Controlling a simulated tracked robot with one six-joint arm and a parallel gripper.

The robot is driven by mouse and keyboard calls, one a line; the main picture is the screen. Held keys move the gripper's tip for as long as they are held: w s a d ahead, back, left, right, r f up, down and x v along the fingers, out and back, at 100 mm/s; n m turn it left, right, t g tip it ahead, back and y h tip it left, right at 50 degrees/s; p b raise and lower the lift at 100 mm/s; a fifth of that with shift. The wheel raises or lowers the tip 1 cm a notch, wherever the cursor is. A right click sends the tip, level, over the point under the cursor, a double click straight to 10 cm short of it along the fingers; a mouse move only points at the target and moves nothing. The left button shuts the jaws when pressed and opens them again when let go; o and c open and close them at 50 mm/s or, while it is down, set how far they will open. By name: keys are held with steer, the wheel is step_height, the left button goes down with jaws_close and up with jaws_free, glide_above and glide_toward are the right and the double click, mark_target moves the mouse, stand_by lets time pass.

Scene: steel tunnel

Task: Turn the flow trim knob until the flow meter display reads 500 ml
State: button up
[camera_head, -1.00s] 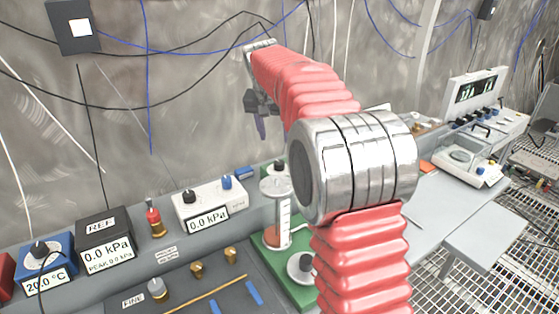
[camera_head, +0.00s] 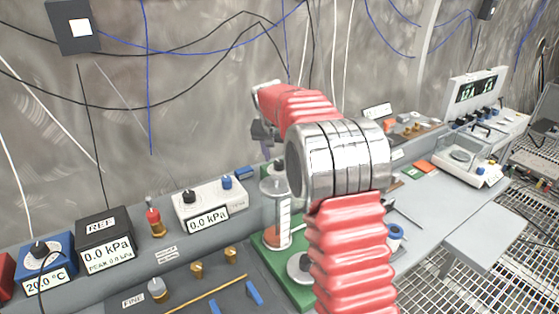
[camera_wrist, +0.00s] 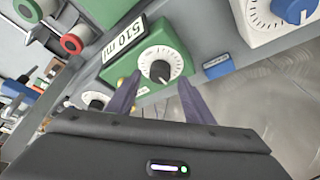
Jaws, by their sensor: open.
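The flow trim knob (camera_wrist: 160,70) is a black knob on a round white dial with tick marks, set in a green box. The flow meter display (camera_wrist: 125,38) on the same box reads 510 ml, tilted in the wrist view. My gripper (camera_wrist: 159,79) is open, with its two dark purple fingers pointing at the dial, one on each side of the black knob in the picture. I cannot tell whether the fingers touch it. In the head view my gripper (camera_head: 264,140) is small, and my arm hides the green box's front.
A white dial with a blue knob (camera_wrist: 298,10) is at the wrist view's upper right. In the head view, a clear cylinder (camera_head: 276,215) stands below my gripper, left of my arm. A white 0.0 kPa box (camera_head: 209,203) is further left.

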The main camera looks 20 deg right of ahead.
steer(key=shift+x, duration=1.2)
steer(key=shift+c, duration=0.2)
steer(key=c, duration=0.9)
steer(key=shift+d, duration=0.1)
steer(key=shift+c, duration=0.5)
steer(key=shift+n, duration=0.6)
steer(key=shift+d+n+t+y, duration=0.1)
steer(key=shift+n+t+y, duration=0.3)
steer(key=shift+n, duration=0.7)
steer(key=shift+n+t+y, duration=0.1)
steer(key=shift+n+y, duration=0.5)
steer(key=shift+n, duration=0.5)
